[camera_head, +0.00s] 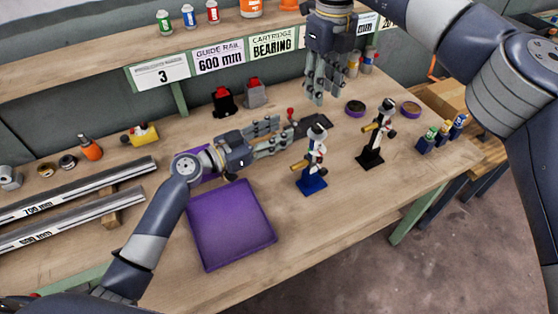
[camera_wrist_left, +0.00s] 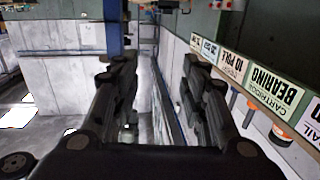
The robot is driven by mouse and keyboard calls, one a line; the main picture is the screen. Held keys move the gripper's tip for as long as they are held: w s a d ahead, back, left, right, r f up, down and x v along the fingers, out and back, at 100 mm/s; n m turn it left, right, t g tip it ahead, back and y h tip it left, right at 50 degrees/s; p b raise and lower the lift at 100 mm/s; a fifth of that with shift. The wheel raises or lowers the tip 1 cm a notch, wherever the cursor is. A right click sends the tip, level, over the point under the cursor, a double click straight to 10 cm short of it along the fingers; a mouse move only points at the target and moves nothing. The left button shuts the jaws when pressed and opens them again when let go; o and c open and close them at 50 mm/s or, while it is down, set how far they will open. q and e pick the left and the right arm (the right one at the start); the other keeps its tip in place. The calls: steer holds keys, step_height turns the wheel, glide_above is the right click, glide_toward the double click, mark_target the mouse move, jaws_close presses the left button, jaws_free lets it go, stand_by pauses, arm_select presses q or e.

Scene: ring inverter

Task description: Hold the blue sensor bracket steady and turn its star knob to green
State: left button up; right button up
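The blue sensor bracket (camera_head: 312,182) stands upright on the bench, with a blue foot, a post, a brass-coloured cylinder pointing left and dark parts near its top. Its star knob and any green mark are too small to make out. My left gripper (camera_head: 285,136) is open and empty, its fingers pointing right towards the bracket's upper part, with a gap between. In the left wrist view, nothing is between its spread fingers (camera_wrist_left: 160,95). My right gripper (camera_head: 322,98) hangs fingers down above and behind the bracket, apart from it. Its fingers look spread and empty.
A similar black bracket (camera_head: 371,158) stands to the right. A purple tray (camera_head: 232,225) lies at the front left. Small blue-based items (camera_head: 440,135) stand near the right edge. Dark round pieces (camera_head: 355,108) lie behind. Metal rails (camera_head: 75,220) lie at the left.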

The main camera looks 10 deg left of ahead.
arm_select(q)
steer(key=h, duration=0.1)
glide_toward(311, 148)
steer(key=shift+m+g, duration=0.3)
steer(key=shift+m, duration=0.1)
steer(key=x, duration=1.1)
steer(key=shift+w+r, duration=0.2)
steer(key=shift+w, duration=0.05)
